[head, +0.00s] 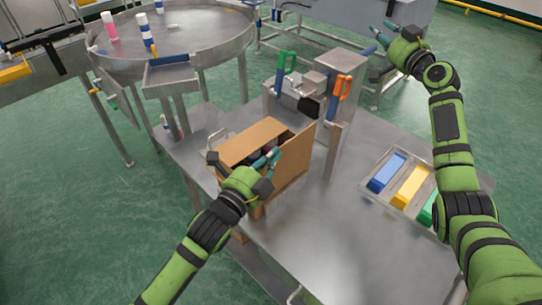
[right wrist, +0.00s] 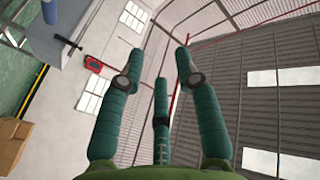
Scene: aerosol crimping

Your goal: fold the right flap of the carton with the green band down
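The brown cardboard carton (head: 283,188) stands open on the steel table. One flap (head: 250,142) lies slanted over its far left part. A tall panel, seemingly the right flap (head: 301,150), stands up on its right side. I see no green band from here. My left gripper (head: 271,157) is over the carton's opening, just left of the upright panel. Its fingers overlap dark contents, so its opening and any contact are unclear. My right gripper (head: 381,41) is raised at the upper right, away from the carton. In the right wrist view (right wrist: 158,62) its fingers are spread and empty.
A crimping stand (head: 343,85) with green and orange handles stands close behind the carton. A tray (head: 365,197) of blue, yellow and green blocks lies to the right. A round table (head: 200,38) with cans is at the back left. The front tabletop is clear.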

